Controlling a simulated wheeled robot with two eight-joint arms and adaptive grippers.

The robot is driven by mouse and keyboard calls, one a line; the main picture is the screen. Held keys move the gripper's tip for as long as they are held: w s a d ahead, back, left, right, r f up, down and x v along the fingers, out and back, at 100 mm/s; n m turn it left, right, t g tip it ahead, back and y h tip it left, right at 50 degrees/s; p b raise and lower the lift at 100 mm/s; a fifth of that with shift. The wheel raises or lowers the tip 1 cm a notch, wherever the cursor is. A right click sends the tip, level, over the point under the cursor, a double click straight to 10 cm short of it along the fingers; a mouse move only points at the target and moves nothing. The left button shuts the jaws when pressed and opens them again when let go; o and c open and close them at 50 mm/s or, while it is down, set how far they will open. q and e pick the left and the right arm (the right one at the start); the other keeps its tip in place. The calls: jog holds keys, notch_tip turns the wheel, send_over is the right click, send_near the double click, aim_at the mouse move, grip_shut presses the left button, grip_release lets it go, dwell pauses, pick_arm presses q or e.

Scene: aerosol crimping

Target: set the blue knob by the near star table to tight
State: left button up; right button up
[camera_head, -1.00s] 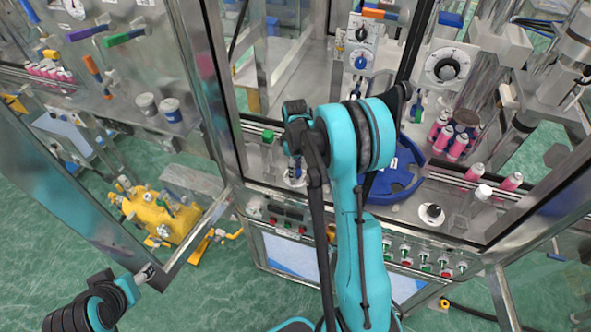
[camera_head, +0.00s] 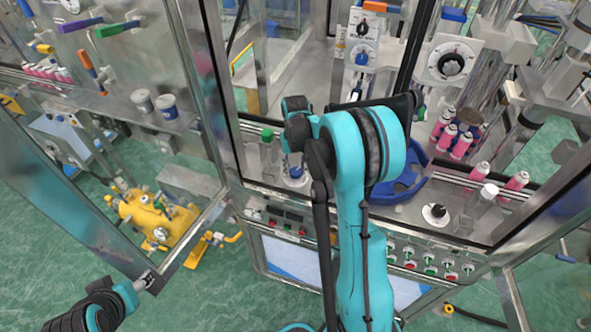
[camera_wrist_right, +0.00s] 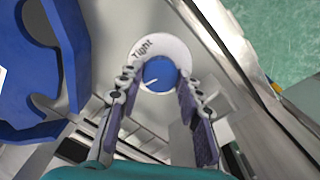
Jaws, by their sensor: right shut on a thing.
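The blue knob (camera_wrist_right: 158,73) sits on a round white dial (camera_wrist_right: 172,50) in the right wrist view. The word "Tight" is printed at the dial's upper left. The knob's white line points to the lower left, below that word. My right gripper (camera_wrist_right: 160,85) has its purple-padded fingers on either side of the knob, shut on it. The dial also shows in the head view (camera_head: 295,181), partly covered by my right arm. The blue star table (camera_head: 403,187) is to its right, partly behind that arm. My left gripper (camera_head: 146,280) is low at the left; its fingers are too small to read.
A metal frame post and an open door panel (camera_head: 70,215) stand at the left. A second dial with a black knob (camera_head: 436,212) lies right of the star table. Pink cans (camera_head: 480,171) stand behind it. A yellow pump (camera_head: 150,215) is on the green floor.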

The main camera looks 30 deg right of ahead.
aim_at(295, 171)
jog(key=m, duration=0.5)
jog(key=shift+b, duration=0.4)
dwell(0.3)
jog(key=o, duration=1.2)
jog(key=shift+c, duration=0.2)
notch_tip(295, 171, up, 12)
